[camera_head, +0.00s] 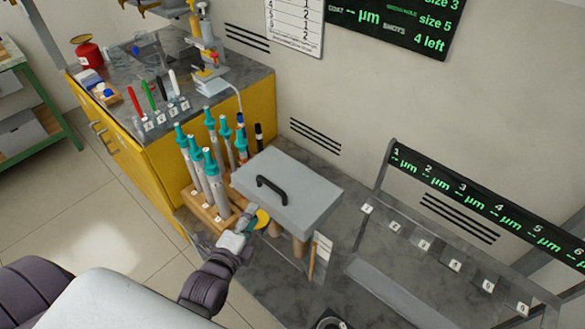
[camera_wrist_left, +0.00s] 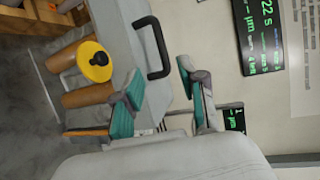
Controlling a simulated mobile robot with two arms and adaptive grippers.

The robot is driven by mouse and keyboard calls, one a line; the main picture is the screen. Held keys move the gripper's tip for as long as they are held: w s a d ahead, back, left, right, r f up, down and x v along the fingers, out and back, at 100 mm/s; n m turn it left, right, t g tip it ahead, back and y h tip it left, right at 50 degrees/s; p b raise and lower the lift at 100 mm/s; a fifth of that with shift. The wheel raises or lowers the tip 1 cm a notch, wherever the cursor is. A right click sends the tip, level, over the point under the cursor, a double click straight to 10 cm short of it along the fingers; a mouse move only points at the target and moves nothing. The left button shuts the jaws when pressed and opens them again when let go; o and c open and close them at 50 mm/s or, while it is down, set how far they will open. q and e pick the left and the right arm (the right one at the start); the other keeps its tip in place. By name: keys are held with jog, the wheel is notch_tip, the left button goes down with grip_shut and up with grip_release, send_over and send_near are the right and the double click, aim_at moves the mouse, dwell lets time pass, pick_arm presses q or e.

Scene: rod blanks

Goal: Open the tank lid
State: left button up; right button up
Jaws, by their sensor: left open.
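The tank lid (camera_head: 287,187) is a flat grey slab with a black bar handle (camera_head: 272,187) on top. It lies shut over the tank (camera_head: 318,252), whose front looks clear. In the left wrist view the lid (camera_wrist_left: 118,28) and its handle (camera_wrist_left: 155,48) are close ahead. My left gripper (camera_head: 246,221) is at the lid's front left edge, below the handle in the picture. In the left wrist view its teal-padded fingers (camera_wrist_left: 163,100) are apart with nothing between them, and the handle is beyond them. My right gripper is not in view.
A wooden rack (camera_head: 212,215) of teal-topped tools stands just left of the tank. A yellow round cap (camera_head: 262,218) and brown cylinders (camera_head: 300,246) are under the lid's front. A numbered display rack (camera_head: 455,200) stands at right.

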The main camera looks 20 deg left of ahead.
pick_arm(q)
send_near(270, 183)
jog(key=x, duration=0.9)
jog(key=shift+f+p, duration=0.4)
jog(key=shift+w+a+f, duration=0.1)
jog(key=shift+w, duration=0.45)
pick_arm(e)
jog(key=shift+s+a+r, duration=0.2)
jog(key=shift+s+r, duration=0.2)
pick_arm(q)
grip_shut()
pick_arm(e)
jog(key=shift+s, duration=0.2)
